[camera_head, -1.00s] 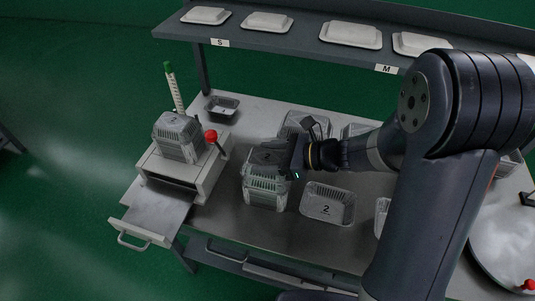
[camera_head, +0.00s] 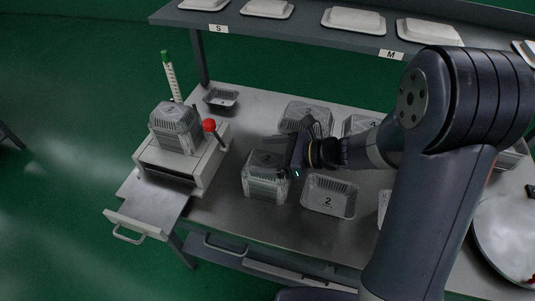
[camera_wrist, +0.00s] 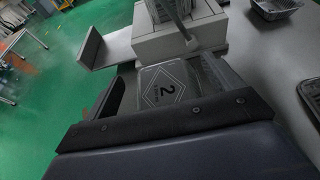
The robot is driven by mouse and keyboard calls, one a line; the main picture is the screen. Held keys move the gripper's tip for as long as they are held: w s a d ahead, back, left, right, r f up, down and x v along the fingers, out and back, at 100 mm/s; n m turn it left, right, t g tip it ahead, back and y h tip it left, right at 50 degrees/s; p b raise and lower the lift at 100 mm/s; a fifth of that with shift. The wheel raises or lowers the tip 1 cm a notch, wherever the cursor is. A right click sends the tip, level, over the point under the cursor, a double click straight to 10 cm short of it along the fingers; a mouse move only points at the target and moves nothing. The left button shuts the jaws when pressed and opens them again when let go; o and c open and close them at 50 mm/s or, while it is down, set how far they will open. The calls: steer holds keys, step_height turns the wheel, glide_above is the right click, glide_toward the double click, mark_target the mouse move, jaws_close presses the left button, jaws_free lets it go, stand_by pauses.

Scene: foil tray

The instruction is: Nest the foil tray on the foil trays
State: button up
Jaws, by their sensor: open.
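A stack of clear foil trays (camera_head: 265,190) stands on the bench in the head view. A foil tray (camera_head: 266,159) sits at its top, apparently nested and roughly level. My gripper (camera_head: 296,157) is at the right side of this top tray, its fingers partly hidden in the head view. Whether either finger touches the tray cannot be told.
Another tray marked "2" (camera_head: 328,196) lies right of the stack, with more trays (camera_head: 305,114) behind. A white machine (camera_head: 181,160) with a red knob and open drawer (camera_head: 148,207) stands left. A small dark tray (camera_head: 221,98) is behind it. A shelf (camera_head: 300,27) spans the back.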

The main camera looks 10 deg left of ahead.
mark_target(267, 159)
steer(key=shift+d, duration=0.1)
steer(key=v, duration=1)
steer(key=shift+d+b, duration=0.3)
steer(key=shift+a+r, duration=0.1)
steer(key=x, duration=1)
steer(key=shift+p, duration=0.3)
steer(key=shift+a+r+p, duration=0.25)
steer(key=shift+r+p, duration=1.25)
steer(key=shift+r, duration=0.1)
steer(key=shift+f, duration=0.1)
